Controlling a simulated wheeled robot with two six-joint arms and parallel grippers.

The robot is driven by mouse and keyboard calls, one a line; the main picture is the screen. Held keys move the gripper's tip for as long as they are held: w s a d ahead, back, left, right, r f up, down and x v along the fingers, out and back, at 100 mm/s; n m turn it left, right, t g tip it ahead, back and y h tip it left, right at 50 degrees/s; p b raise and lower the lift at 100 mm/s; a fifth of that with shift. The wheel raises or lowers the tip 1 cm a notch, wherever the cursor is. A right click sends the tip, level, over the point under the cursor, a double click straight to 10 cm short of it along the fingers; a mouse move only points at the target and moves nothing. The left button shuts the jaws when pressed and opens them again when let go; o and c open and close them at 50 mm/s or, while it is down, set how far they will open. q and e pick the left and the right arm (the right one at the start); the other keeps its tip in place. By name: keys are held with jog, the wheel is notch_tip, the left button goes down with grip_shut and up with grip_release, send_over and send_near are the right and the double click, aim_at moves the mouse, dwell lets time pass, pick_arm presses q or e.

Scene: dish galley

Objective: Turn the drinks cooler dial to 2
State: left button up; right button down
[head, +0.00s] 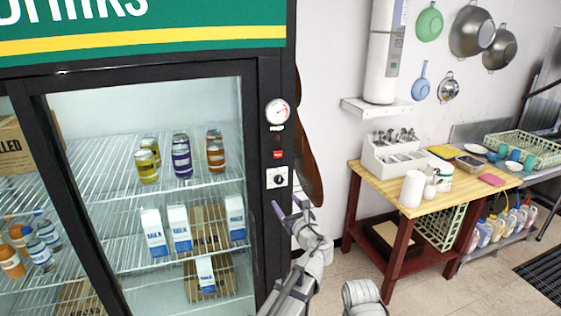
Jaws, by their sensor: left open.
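The drinks cooler (262,230) stands at the left with a dark frame and glass doors. Its dial (278,179) is a small black knob on a white plate on the right-hand post. The dial's numbers and its setting are too small to read. My left gripper (287,206) is open and empty, just below the dial and apart from it in the picture. One finger looks purple-grey. My right gripper is not in view.
Above the dial are a red switch (277,154) and a round gauge (277,111). A wooden table (385,182) with a cutlery holder (392,158) and white containers stands at the right. Open floor lies between cooler and table.

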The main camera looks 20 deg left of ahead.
aim_at(280, 180)
pick_arm(q)
jog(key=r+m, duration=0.1)
jog(key=w+r+t, duration=0.1)
jog(key=r, duration=0.1)
jog(key=shift+d+m+p, duration=0.15)
jog(key=shift+m+p, duration=0.15)
jog(key=shift+m, duration=0.1)
jog(key=shift+f, duration=0.1)
jog(key=x, duration=0.7)
jog(key=shift+w+a, duration=0.25)
jog(key=shift+w, duration=0.1)
grip_shut()
